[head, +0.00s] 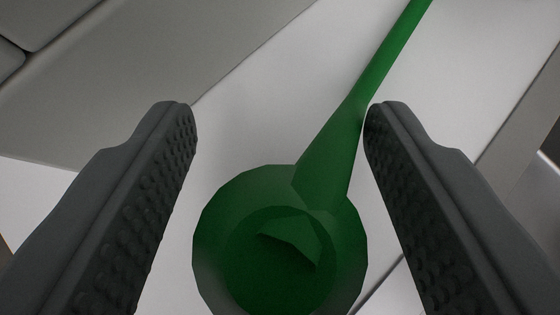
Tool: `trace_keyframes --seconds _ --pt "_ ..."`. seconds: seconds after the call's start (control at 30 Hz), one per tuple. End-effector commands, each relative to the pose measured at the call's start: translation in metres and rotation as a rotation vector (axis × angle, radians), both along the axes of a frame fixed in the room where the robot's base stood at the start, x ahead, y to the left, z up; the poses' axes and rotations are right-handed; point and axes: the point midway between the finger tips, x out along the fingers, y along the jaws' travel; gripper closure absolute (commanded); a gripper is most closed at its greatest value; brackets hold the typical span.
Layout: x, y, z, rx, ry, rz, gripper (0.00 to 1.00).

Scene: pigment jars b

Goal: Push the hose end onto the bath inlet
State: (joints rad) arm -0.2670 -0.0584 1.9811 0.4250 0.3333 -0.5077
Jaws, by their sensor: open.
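My gripper (281,112) is open, with one dark ridged finger on each side of the picture and nothing clamped between them. A green ladle-like thing (325,165) with a round, faceted cup at its lower end lies between and below the fingers. Its handle widens towards the cup and runs up to the top right, passing close by the right fingertip. I cannot tell whether they touch. The lower edge of the cup is cut off by the picture. I cannot make out a hose end or a bath inlet in this view.
A white surface (260,120) lies under the green thing. A grey block-like body (130,75) fills the upper left. The white surface between the fingertips looks clear left of the handle.

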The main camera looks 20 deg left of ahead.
Motion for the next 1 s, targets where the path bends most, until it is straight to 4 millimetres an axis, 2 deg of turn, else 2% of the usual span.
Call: trace_keyframes --seconds 0.13,0.3,0.4,0.73,0.87,1.0 --pt "0.000 0.000 0.001 0.000 -0.001 0.000 0.46" --pt "0.000 0.000 0.001 0.000 0.000 0.000 0.80" --pt "0.000 0.000 0.001 0.000 0.000 0.000 0.96" --pt "0.000 0.000 0.007 0.001 -0.002 0.000 0.96" --pt "0.000 0.000 0.025 0.000 -0.004 0.000 0.96" --pt "0.000 0.000 0.052 0.000 -0.005 0.000 0.96"
